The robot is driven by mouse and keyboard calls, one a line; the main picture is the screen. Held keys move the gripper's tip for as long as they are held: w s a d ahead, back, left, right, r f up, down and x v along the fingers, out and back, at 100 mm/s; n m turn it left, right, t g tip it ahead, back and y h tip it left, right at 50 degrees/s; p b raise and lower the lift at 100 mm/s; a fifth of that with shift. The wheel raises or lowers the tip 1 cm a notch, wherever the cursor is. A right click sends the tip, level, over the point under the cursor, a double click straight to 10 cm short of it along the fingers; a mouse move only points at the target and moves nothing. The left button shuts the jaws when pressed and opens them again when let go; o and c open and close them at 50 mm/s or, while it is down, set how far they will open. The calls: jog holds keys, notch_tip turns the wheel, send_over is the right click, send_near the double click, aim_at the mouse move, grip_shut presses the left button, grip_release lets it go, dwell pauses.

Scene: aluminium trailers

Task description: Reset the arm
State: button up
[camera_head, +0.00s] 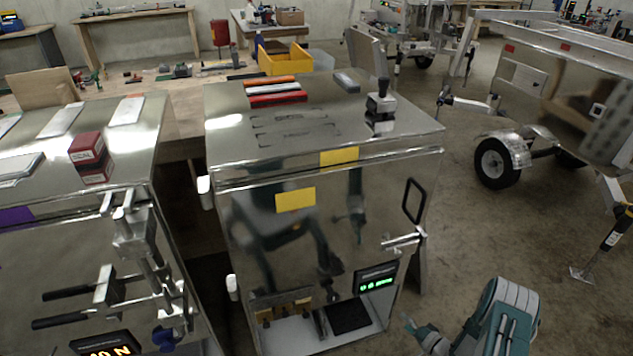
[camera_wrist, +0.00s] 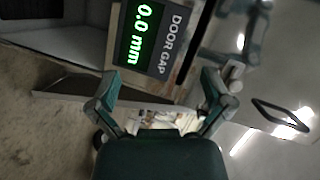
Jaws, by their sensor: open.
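My arm (camera_head: 505,320) is teal and grey and rises from the bottom edge of the head view, right of the middle metal cabinet (camera_head: 300,235). In the wrist view my gripper (camera_wrist: 160,88) has its two teal fingers spread wide, with nothing held between them. Beyond the fingers is a display (camera_wrist: 150,38) reading "DOOR GAP 0.0 mm" in green. The same display (camera_head: 376,278) is low on the cabinet front in the head view. The cabinet's black-framed handle (camera_head: 414,201) also shows in the wrist view (camera_wrist: 283,119).
A second metal cabinet (camera_head: 75,240) with clamps stands at left, a red box (camera_head: 90,158) on its top. Trailers (camera_head: 540,100) stand at right, one with a prop leg (camera_head: 605,240). A yellow bin (camera_head: 285,60) is on the bench behind. Concrete floor (camera_head: 480,240) is clear right of the cabinet.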

jog(key=w+d+r+n+g+h, duration=0.1)
jog(key=w+d+r+n+h, duration=0.15)
jog(key=w+r, duration=0.45)
jog(key=w+d+r+n+h, duration=0.1)
jog(key=w+r+h, duration=0.2)
jog(key=r, duration=0.7)
notch_tip(320, 180, up, 21)
jog(key=s+g+h, duration=0.1)
jog(key=s+h, duration=0.1)
jog(key=h, duration=0.3)
jog(key=s+a+r+n+g+h, duration=0.1)
jog(key=s+a+r, duration=0.3)
jog(key=s+r, duration=0.3)
jog(key=s+a+r+n+g, duration=0.1)
jog(key=s+a+r, duration=0.3)
jog(key=s+r, duration=0.3)
jog(key=s+a+n+g+y, duration=0.1)
jog(key=s+a, duration=0.3)
jog(key=s, duration=0.6)
jog(key=s+a+n+g+y, duration=0.1)
jog(key=s+a+g, duration=0.1)
jog(key=s, duration=0.8)
jog(key=shift+s+a+r, duration=0.2)
jog(key=shift+s+a, duration=0.2)
jog(key=shift+a, duration=0.5)
